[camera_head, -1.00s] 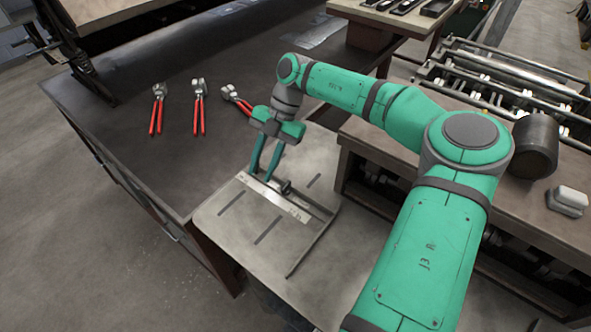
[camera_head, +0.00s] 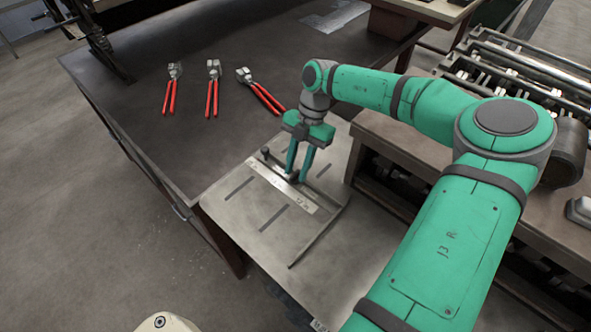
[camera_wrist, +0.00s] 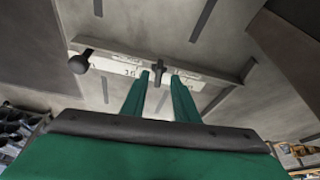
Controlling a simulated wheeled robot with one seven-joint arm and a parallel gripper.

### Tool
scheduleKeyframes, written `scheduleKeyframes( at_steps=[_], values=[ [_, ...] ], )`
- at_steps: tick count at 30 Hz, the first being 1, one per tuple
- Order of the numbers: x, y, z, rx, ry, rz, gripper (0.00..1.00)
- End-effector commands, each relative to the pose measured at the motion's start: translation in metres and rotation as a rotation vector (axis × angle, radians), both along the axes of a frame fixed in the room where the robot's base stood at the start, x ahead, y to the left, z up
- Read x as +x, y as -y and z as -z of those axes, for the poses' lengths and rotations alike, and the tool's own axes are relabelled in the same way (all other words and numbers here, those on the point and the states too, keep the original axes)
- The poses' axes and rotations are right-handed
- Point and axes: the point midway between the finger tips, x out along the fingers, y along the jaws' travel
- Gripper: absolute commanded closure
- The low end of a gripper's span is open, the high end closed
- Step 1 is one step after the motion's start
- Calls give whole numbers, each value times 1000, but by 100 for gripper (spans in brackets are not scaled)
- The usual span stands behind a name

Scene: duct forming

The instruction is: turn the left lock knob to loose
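The left lock knob (camera_head: 265,152) is a dark knob at the upper left end of the pale ruler bar (camera_head: 314,207) on the grey plate (camera_head: 228,205). In the wrist view it is the round-ended black knob (camera_wrist: 79,63) at left, clear of my fingers. My gripper (camera_head: 295,176) is farther right along the bar, at a second dark knob (camera_head: 291,178). In the wrist view my gripper (camera_wrist: 158,76) has its two green fingers apart, with the second knob (camera_wrist: 158,67) at the gap between the tips. Contact with it cannot be told.
Red-handled pliers lie on the dark bench behind the plate: left (camera_head: 170,90), middle (camera_head: 212,90), right (camera_head: 262,92). The right pair lies near my gripper. A bench (camera_head: 400,140) with rollers stands to the right. The dark bench top left of the plate is clear.

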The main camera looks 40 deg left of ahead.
Motion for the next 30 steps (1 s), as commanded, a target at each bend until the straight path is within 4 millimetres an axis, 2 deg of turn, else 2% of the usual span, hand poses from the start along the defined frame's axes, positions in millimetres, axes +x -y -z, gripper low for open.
scheduleKeyframes(
  at_steps=[5,13,14,17,30],
  values=[
    [-6,-3,10,1,-1,-6,73],
    [-7,-4,11,2,0,-8,73],
    [-7,-4,11,2,0,-7,75],
    [-6,-2,11,2,0,-5,99],
    [-6,-2,13,2,1,-31,100]
  ],
)
